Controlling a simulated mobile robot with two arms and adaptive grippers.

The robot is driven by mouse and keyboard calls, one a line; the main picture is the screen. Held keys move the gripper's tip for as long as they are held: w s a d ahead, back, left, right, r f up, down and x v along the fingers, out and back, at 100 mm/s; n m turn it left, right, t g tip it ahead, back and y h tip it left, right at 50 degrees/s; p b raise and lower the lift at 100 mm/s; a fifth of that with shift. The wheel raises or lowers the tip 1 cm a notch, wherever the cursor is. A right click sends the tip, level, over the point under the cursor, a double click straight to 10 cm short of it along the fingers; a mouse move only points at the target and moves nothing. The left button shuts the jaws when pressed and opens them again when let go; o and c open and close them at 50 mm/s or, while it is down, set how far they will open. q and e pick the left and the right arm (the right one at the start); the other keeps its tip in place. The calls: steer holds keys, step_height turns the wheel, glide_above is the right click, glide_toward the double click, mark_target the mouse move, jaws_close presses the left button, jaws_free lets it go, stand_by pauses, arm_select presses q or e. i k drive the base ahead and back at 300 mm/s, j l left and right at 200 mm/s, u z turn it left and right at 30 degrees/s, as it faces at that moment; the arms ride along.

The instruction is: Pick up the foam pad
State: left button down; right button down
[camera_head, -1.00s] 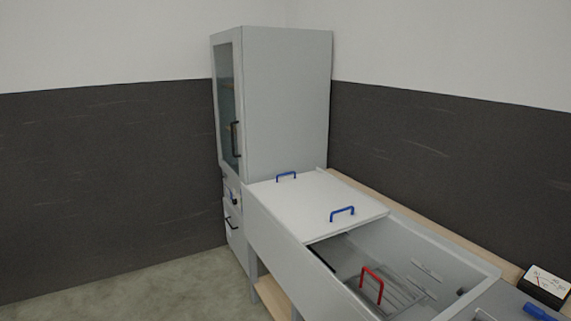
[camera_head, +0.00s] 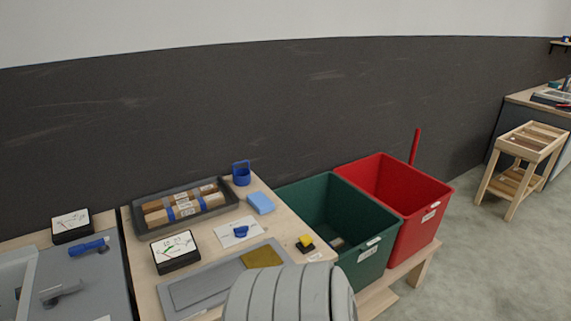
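I cannot tell for sure which item is the foam pad. A light blue block (camera_head: 261,202) lies on the wooden bench top, right of the dark tray. A small yellow piece on a black base (camera_head: 306,243) sits near the bench's right edge, beside the green bin. A flat mustard-yellow piece (camera_head: 262,257) lies on a grey plate at the front. Neither gripper is in view. A grey rounded arm part of mine fills the bottom middle and hides the bench's front edge there.
A dark tray (camera_head: 137,220) holds brown rolls, with a blue holder (camera_head: 242,179) behind. A meter (camera_head: 175,252) and a white card with a blue item (camera_head: 239,231) lie nearby. Green (camera_head: 290,195) and red (camera_head: 440,205) bins stand right. Floor is free beyond them.

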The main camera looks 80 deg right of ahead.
mark_target(258, 201)
steer(key=z, duration=2.45)
